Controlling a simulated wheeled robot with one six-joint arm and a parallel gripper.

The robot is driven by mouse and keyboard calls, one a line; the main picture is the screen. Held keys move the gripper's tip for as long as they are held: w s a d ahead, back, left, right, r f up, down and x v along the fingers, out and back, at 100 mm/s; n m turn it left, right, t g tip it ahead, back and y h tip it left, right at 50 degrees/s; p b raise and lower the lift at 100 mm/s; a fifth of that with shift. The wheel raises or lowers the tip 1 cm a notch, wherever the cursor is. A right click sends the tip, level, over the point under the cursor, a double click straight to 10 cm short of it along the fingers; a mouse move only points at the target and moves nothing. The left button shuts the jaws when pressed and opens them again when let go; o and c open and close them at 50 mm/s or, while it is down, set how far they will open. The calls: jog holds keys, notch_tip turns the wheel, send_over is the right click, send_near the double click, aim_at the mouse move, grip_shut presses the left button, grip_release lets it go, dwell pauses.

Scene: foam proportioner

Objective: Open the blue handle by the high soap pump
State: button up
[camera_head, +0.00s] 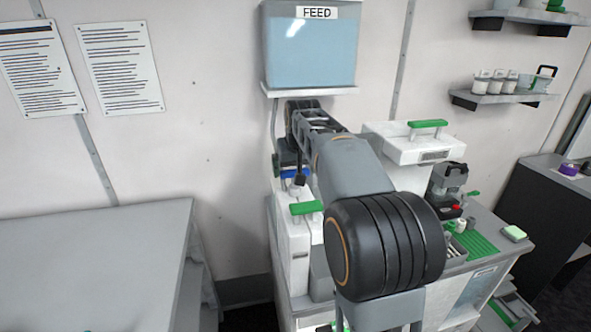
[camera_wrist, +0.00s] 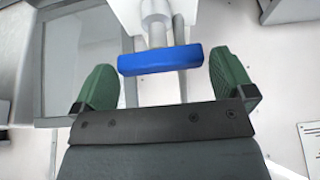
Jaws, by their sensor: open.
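The blue handle (camera_wrist: 160,60) is a short bar in the wrist view, below a white fitting (camera_wrist: 155,22). My gripper (camera_wrist: 163,78) is open, with one green fingertip to the left of the bar and one to the right. The bar lies between the fingertips with a gap on each side; I cannot tell the depth. In the head view a small part of the blue handle (camera_head: 293,173) shows beside my gripper (camera_head: 288,168), under the tank marked FEED (camera_head: 310,50). My arm hides most of the pump there.
A white unit with a green handle (camera_head: 307,208) stands just below the blue handle. Another white box with a green handle (camera_head: 427,123) is to the right. A coffee-machine-like device (camera_head: 449,180) stands on the counter. A grey table (camera_head: 90,262) is at left with a clear top.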

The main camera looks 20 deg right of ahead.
jog(key=shift+w+f, duration=0.1)
jog(key=shift+f, duration=0.25)
jog(key=c, duration=0.6)
